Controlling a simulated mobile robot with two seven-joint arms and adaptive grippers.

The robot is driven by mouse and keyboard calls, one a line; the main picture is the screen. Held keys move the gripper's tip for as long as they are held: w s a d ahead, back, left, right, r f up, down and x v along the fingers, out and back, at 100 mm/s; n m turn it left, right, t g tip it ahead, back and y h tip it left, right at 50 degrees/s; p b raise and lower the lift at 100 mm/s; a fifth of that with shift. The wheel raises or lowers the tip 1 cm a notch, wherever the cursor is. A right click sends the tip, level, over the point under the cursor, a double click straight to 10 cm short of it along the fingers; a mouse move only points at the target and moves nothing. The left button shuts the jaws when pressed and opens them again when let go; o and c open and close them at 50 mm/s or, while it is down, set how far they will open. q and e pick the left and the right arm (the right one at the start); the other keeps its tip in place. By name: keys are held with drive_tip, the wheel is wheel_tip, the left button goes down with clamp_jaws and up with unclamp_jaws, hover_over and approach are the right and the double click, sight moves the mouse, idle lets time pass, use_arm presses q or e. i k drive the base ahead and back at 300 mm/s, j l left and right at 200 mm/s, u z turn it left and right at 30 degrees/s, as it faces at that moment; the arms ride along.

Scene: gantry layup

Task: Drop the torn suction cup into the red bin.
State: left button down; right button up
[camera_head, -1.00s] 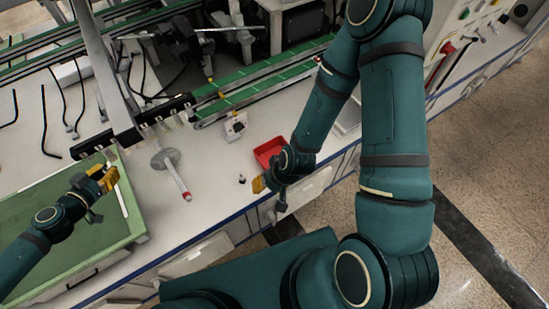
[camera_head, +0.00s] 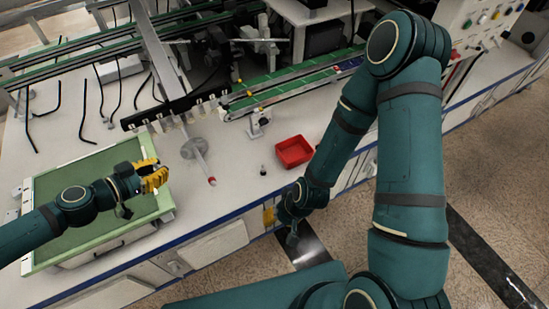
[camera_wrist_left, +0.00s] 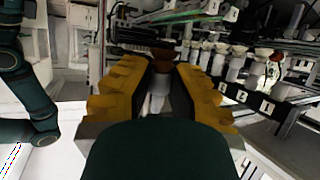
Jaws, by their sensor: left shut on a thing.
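The red bin (camera_head: 293,151) stands on the white bench, right of the middle in the head view, and looks empty. My left gripper (camera_head: 160,176) is over the right edge of the green-topped tray, well to the left of the bin. In the left wrist view its yellow fingers (camera_wrist_left: 160,85) are shut on a suction cup with a reddish-brown lip (camera_wrist_left: 162,58) and a pale stem. Any tear in it is too small to make out.
A grey stand with a rod (camera_head: 198,150) and a small dark-topped piece (camera_head: 263,170) stand between left gripper and bin. The gantry bar with its row of suction cups (camera_wrist_left: 235,65) is behind. The green conveyor (camera_head: 295,82) runs along the back.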

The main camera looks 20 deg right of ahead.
sight(289, 156)
drive_tip(key=z, duration=1.05)
drive_tip(key=i+l, duration=0.1)
drive_tip(key=l, duration=0.25)
drive_tip(key=i+l+z, duration=0.1)
drive_tip(key=l, duration=0.2)
drive_tip(key=i, duration=0.35)
